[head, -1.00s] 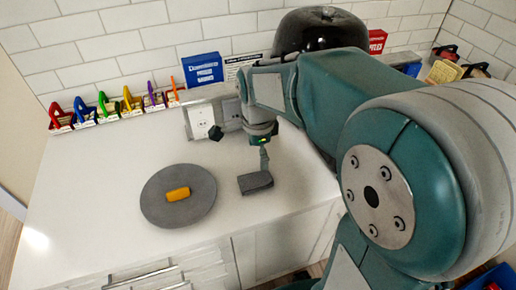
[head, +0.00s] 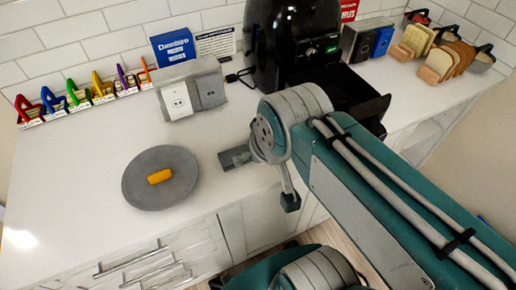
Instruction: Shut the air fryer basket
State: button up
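The black air fryer (head: 290,42) stands at the back of the counter, with its control panel facing right. Its black basket (head: 368,108) sticks out in front of the body, pulled open. My arm hides the basket's lower part. My gripper (head: 290,202) is in front of the counter's edge, left of and nearer than the basket. I see no contact with the basket.
An outlet box (head: 178,98) stands left of the fryer. Bread slices (head: 440,62) stand in racks at the back right.

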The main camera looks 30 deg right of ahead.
aim_at(347, 92)
jog(key=k+l+z, duration=0.1)
jog(key=z, duration=0.25)
jog(key=l+z, duration=0.5)
jog(key=z, duration=0.15)
jog(key=k, duration=0.05)
